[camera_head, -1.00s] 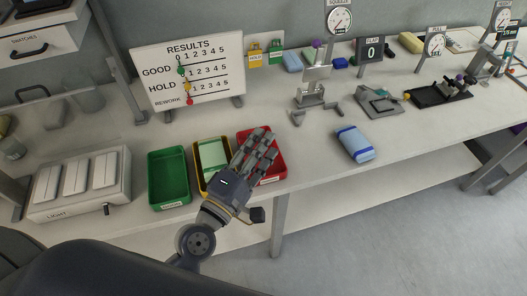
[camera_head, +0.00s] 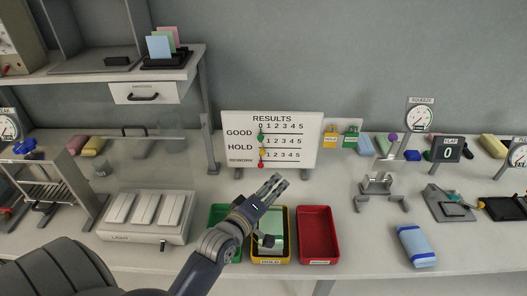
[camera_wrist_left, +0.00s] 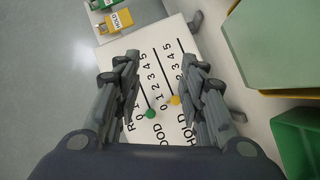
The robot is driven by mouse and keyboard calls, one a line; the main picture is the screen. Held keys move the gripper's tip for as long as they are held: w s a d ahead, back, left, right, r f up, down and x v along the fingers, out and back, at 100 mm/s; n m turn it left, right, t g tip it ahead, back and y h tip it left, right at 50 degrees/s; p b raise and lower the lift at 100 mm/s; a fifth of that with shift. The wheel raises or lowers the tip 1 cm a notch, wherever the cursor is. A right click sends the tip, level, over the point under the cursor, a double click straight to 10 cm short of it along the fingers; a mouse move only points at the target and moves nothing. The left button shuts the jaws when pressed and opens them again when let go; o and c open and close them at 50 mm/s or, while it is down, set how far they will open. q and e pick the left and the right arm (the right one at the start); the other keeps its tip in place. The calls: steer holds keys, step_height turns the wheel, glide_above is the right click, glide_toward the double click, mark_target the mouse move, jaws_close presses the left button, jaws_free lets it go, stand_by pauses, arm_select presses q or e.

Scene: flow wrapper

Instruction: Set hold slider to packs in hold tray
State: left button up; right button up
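The results board (camera_head: 290,160) has GOOD, HOLD and REWORK rows. The yellow hold slider (camera_head: 262,152) is at the left end of its row, by the 0; it also shows in the left wrist view (camera_wrist_left: 175,100). The green slider (camera_head: 261,136) and red slider (camera_head: 261,165) are at their left ends too. The yellow hold tray (camera_head: 270,261) holds a pale green pack (camera_head: 277,222); my arm partly covers it, so I cannot tell the count. My left gripper (camera_head: 277,182) is open and empty, in front of and below the board. My right gripper is not in view.
A green tray (camera_head: 217,213) and a red tray (camera_head: 318,236) flank the hold tray. The light box (camera_head: 148,218) is to the left. A blue pack (camera_head: 416,246) and a metal stand (camera_head: 378,184) are to the right. A shelf (camera_head: 120,72) stands at upper left.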

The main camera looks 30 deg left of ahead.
mark_target(263, 154)
arm_select(q)
steer(key=w+a+r+g+y, duration=0.1)
steer(key=a+y, duration=0.2)
steer(key=a, duration=0.6)
steer(key=p+x, duration=0.2)
steer(key=x, duration=0.8)
steer(key=shift+w+f, duration=0.1)
steer(key=shift+w, duration=0.3)
jaws_close()
